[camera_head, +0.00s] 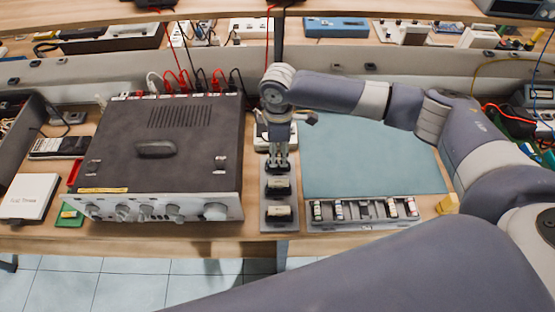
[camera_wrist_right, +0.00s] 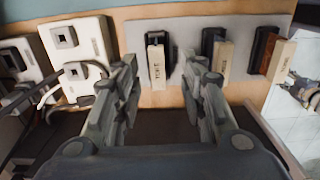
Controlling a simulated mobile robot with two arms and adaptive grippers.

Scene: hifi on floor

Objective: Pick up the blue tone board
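A narrow grey rack (camera_head: 279,239) stands between the hi-fi and the blue-grey mat. It holds a column of dark slots with beige labelled boards. In the right wrist view three of these show: a near board (camera_wrist_right: 157,67) with lettering that seems to read "TONE", a middle board (camera_wrist_right: 222,58) and a far board (camera_wrist_right: 280,60) beside a reddish-brown part. I cannot make out a clearly blue board. My right gripper (camera_head: 278,163) points down over the rack's far slot. In the wrist view its fingers (camera_wrist_right: 160,78) are apart, either side of the near board, with gaps visible. My left gripper is not in view.
The dark hi-fi (camera_head: 190,125) with its knobbed front stands close left of the rack. White boxes (camera_wrist_right: 75,45) with square holes lie beyond it. The mat (camera_head: 370,160) is clear; a tray of small parts (camera_head: 366,222) sits in front of it.

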